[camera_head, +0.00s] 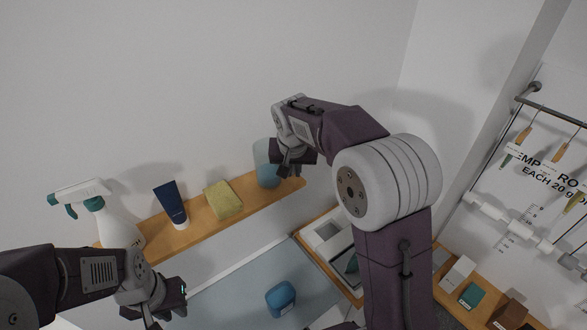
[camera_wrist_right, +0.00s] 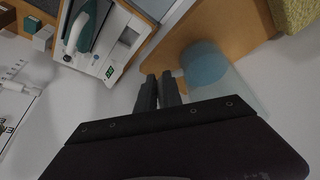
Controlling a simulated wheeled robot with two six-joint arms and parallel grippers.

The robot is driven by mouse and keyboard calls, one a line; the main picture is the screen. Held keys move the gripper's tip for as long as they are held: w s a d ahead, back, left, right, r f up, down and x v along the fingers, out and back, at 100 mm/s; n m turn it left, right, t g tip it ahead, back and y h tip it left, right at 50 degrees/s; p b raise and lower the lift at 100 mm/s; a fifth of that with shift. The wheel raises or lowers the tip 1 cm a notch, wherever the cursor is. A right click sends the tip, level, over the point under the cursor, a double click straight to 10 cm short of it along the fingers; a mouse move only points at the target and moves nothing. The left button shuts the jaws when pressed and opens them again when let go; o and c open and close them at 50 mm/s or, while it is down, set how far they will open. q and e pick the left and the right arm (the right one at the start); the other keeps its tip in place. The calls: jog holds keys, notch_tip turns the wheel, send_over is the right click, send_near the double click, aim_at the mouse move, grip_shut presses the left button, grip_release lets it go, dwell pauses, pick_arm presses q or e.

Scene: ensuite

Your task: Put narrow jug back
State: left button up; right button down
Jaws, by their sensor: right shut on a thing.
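The narrow jug (camera_head: 265,165) is pale, see-through blue with darker blue at the bottom. It stands at the right end of the wooden wall shelf (camera_head: 197,232) in the head view. It also shows right of the fingers in the right wrist view (camera_wrist_right: 207,66). My right gripper (camera_head: 289,169) is at the jug's right side. Its fingers (camera_wrist_right: 160,91) are close together, shut on the jug at what looks like its handle; the grip is partly hidden. My left gripper (camera_head: 150,320) is low at the left, below the shelf, and its fingertips are cut off by the frame.
On the shelf, a yellow-green sponge (camera_head: 222,199), a dark blue tube (camera_head: 171,205) and a white spray bottle (camera_head: 117,225) stand left of the jug. A blue object (camera_head: 280,298) lies below. A white tray (camera_head: 328,236) and a hanging rail (camera_head: 548,112) are at the right.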

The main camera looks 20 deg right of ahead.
jog(key=c, duration=1.5)
grip_release()
jog(key=shift+r, duration=0.2)
jog(key=b+v, duration=0.1)
jog(key=v, duration=1)
jog(key=shift+s+r, duration=0.2)
jog(key=shift+r, duration=0.15)
jog(key=s+d+f+n+g, duration=0.1)
jog(key=s+f, duration=0.8)
jog(key=f, duration=0.4)
jog(key=s+d+f+n+g+y, duration=0.1)
jog(key=s+f+n+g, duration=0.1)
jog(key=s+f, duration=0.8)
notch_tip(320, 180, down, 3)
jog(key=shift+f+y, duration=0.2)
jog(key=shift+y, duration=0.1)
